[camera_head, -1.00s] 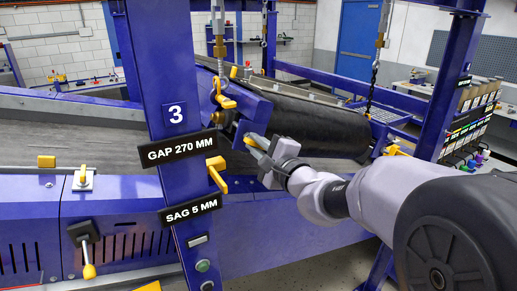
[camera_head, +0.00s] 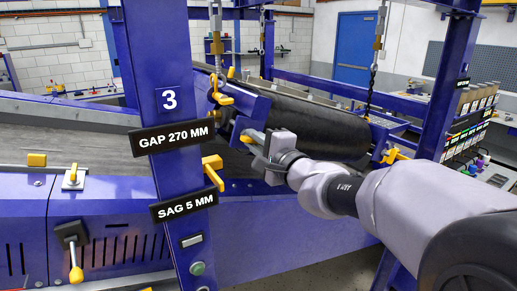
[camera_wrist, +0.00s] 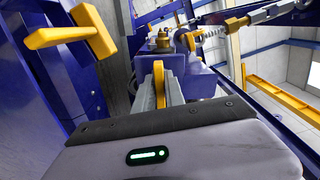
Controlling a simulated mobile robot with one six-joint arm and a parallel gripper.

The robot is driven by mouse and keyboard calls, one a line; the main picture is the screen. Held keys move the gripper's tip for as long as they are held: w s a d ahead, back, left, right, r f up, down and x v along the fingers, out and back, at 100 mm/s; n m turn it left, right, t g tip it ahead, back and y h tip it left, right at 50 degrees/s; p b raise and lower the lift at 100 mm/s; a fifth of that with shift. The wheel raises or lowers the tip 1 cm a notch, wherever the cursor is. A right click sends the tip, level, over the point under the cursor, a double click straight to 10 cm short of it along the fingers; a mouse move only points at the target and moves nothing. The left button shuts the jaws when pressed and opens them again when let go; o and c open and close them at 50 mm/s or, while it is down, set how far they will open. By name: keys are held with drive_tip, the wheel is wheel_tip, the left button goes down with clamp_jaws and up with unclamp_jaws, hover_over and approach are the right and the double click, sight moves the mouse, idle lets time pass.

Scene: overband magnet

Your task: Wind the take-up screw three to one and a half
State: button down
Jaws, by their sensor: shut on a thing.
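The take-up screw's yellow handle (camera_head: 246,140) sits on the blue bracket right of post three (camera_head: 175,130). My gripper (camera_head: 252,137) reaches it from the right and is shut on it. In the wrist view the yellow handle (camera_wrist: 158,82) stands between my gripper's two grey fingers (camera_wrist: 158,95), which hide part of it. The screw itself is mostly hidden behind the handle and bracket. The post carries a "3" plate, a "GAP 270 MM" sign (camera_head: 172,138) and a "SAG 5 MM" sign (camera_head: 184,202).
A yellow T-handle (camera_head: 212,172) sticks out from the post close left of my gripper; it also shows in the wrist view (camera_wrist: 75,36). A yellow hook and chain fitting (camera_head: 219,90) hangs above. The black belt drum (camera_head: 320,125) lies behind my wrist.

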drive_tip(key=shift+f+n+b, duration=0.1)
drive_tip(key=shift+n+b, duration=1.2)
drive_tip(key=shift+b, duration=1.1)
drive_tip(key=c, duration=1.3)
unclamp_jaws()
drive_tip(key=v, duration=1.7)
drive_tip(key=s+a+f+n+g+h+b, duration=0.25)
drive_tip(key=s+f+n+g+b, duration=0.35)
drive_tip(key=s+f, duration=1.1)
drive_tip(key=s+d+f+g+h, duration=0.1)
drive_tip(key=d+f, duration=0.1)
drive_tip(key=f, duration=0.1)
drive_tip(key=s+d+f+g+h, duration=0.1)
drive_tip(key=s+d+f+h, duration=0.1)
drive_tip(key=d+f, duration=0.1)
drive_tip(key=s+d+f+g+h, duration=0.1)
drive_tip(key=d+f+h, duration=0.1)
drive_tip(key=f, duration=0.3)
drive_tip(key=shift+s+d+f+h+b, duration=0.1)
drive_tip(key=shift+d+h+b, duration=0.1)
drive_tip(key=shift+d, duration=0.15)
drive_tip(key=shift+s+d+h+b, duration=0.1)
drive_tip(key=shift+d+b, duration=0.05)
drive_tip(key=shift+d, duration=0.25)
